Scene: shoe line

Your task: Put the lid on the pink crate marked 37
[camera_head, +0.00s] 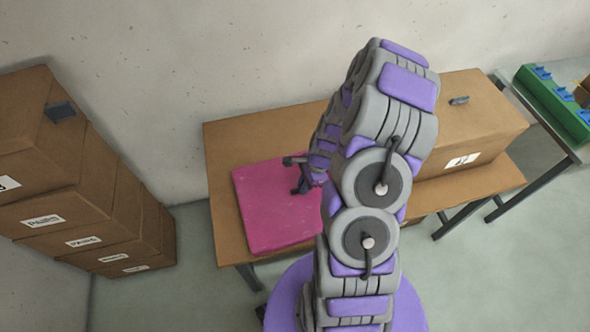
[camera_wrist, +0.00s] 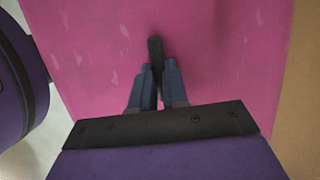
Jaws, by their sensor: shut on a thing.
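A flat pink panel, the lid (camera_head: 262,212), lies over the left part of the brown table and fills most of the wrist view (camera_wrist: 95,45). A dark handle (camera_wrist: 155,47) stands on it. My gripper (camera_head: 301,173) is at this handle, and in the wrist view its blue-grey fingers (camera_wrist: 158,75) are shut on it. My arm hides the lid's right side in the head view. The pink crate's walls and its number 37 cannot be made out; I cannot tell whether the crate is under the lid.
A brown box (camera_head: 485,118) with a dark handle on top and a white label stands at the table's (camera_head: 222,150) right. Stacked brown boxes (camera_head: 40,170) with labels stand at the left. A green tray (camera_head: 552,105) with blue parts lies on another table, far right.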

